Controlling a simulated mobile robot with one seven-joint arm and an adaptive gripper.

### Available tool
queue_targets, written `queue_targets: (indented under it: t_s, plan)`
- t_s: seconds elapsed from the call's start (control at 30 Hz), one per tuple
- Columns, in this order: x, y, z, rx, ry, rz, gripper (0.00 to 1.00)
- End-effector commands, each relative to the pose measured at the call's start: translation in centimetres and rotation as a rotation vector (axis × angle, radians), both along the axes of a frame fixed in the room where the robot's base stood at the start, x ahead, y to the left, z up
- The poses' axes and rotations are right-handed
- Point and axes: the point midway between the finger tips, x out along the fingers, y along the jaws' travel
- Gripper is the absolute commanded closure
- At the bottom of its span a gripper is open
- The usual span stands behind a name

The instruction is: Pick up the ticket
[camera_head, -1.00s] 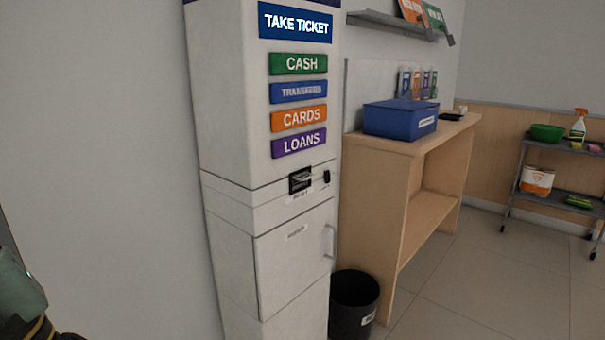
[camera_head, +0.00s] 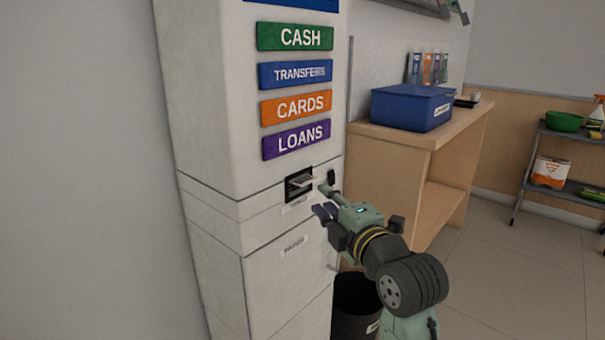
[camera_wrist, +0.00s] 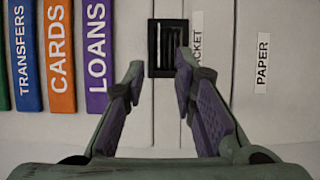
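The ticket (camera_head: 305,181) is a small pale slip in the dark dispenser slot (camera_head: 290,192) on the front of the white kiosk (camera_head: 208,110). My gripper (camera_head: 325,201) is in front of the kiosk, just right of and slightly below the slot. In the wrist view my gripper (camera_wrist: 160,62) has its two fingers apart with nothing between them. The dark slot (camera_wrist: 154,71) shows beyond the fingertips, toward the right finger.
Colored service panels, including the purple LOANS panel (camera_head: 296,139), are above the slot. A wooden counter (camera_head: 399,158) with a blue box (camera_head: 411,108) stands to the right. A black bin (camera_head: 354,292) is beside the kiosk below my arm.

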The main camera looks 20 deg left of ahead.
Motion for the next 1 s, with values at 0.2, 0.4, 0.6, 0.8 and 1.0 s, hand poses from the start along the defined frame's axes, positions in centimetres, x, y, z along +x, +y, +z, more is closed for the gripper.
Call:
queue_targets:
  t_s: [0.2, 0.4, 0.6, 0.8, 1.0]
  plan:
    - [2.1, 2.1, 0.1, 0.002, 0.002, 0.001, 0.75]
    - [3.3, 3.5, 0.4, 0.001, 0.003, 0.002, 0.75]
    - [5.3, 5.6, 0.3, 0.002, 0.004, 0.001, 0.75]
    - [6.0, 6.1, 0.1, 0.001, 0.0, -0.001, 0.75]
    - [5.9, 6.1, 0.1, 0.001, 0.0, -0.001, 0.8]
